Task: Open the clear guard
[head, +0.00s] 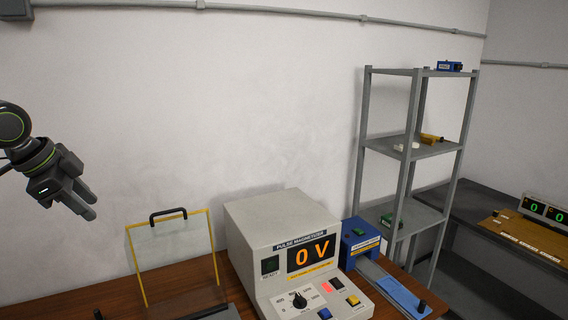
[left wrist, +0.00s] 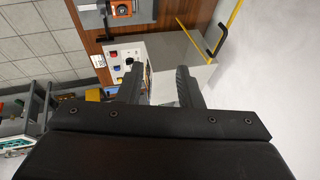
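The clear guard (head: 172,252) is a see-through panel with yellow edges. It appears to stand upright on the wooden bench, left of the pulse magnetizer. A black handle (head: 168,214) sits on its top edge. The handle also shows at the upper right of the left wrist view (left wrist: 217,42), beside a yellow edge. My left gripper (head: 90,205) is up and to the left of the guard, apart from it. Its two fingers are spread with nothing between them in the left wrist view (left wrist: 158,84). My right gripper is not in view.
The pulse magnetizer (head: 262,228), reading "0 V", stands right of the guard. A blue unit (head: 358,240) with a blue slide is beside it. A grey shelf rack (head: 392,72) holds small items. A second bench with a green display (head: 545,210) is far right.

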